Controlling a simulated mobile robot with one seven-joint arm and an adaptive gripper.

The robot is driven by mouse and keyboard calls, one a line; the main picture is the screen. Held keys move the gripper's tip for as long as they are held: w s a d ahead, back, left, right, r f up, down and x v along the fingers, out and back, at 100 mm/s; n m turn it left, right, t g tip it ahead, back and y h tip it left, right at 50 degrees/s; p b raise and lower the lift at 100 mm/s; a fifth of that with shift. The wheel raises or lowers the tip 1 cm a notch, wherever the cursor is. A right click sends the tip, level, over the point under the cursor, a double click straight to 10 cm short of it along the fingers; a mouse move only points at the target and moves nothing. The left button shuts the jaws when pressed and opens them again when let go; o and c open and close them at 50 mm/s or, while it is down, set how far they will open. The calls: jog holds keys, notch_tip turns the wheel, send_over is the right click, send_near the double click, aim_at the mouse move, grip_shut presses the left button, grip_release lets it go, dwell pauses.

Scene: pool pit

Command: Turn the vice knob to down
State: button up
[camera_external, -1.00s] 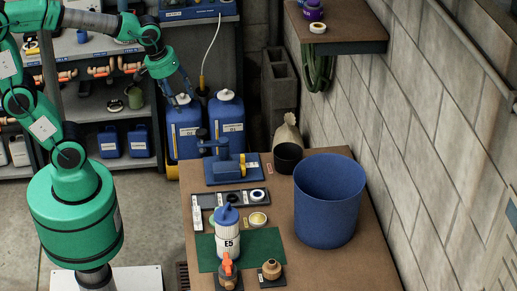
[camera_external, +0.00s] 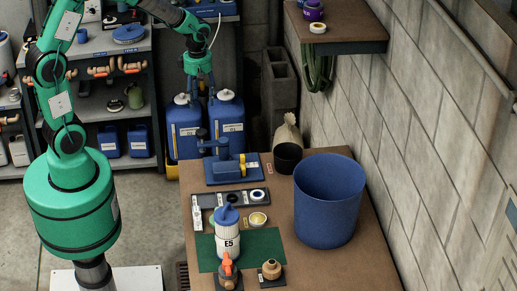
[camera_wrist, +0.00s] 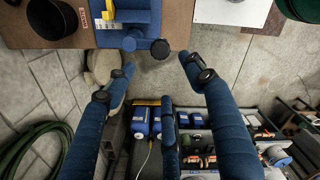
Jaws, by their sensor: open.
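The blue vice (camera_external: 222,168) stands on a blue base plate at the far end of the wooden bench, with a yellow block at its jaws. My gripper (camera_external: 200,92) hangs above and beyond the vice, in front of the blue jugs. In the wrist view my gripper (camera_wrist: 153,82) has its blue fingers spread and empty, apart from the knob.
A large blue bin (camera_external: 329,205) stands on the right of the bench (camera_external: 360,250). A small black pot (camera_external: 288,157) stands beside the vice. Blue jugs (camera_external: 184,135) stand on the floor behind. A labelled bottle (camera_external: 228,235) and an orange valve (camera_external: 227,265) are nearer.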

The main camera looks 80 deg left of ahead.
aim_at(202, 131)
jog(key=shift+f, duration=0.1)
dwell(0.3)
notch_tip(202, 131, down, 14)
jog(key=shift+r+b, duration=0.2)
jog(key=shift+b, duration=0.1)
dwell(0.4)
jog(key=c, duration=1.1)
jog(key=shift+c, duration=0.2)
jog(key=shift+m, duration=0.4)
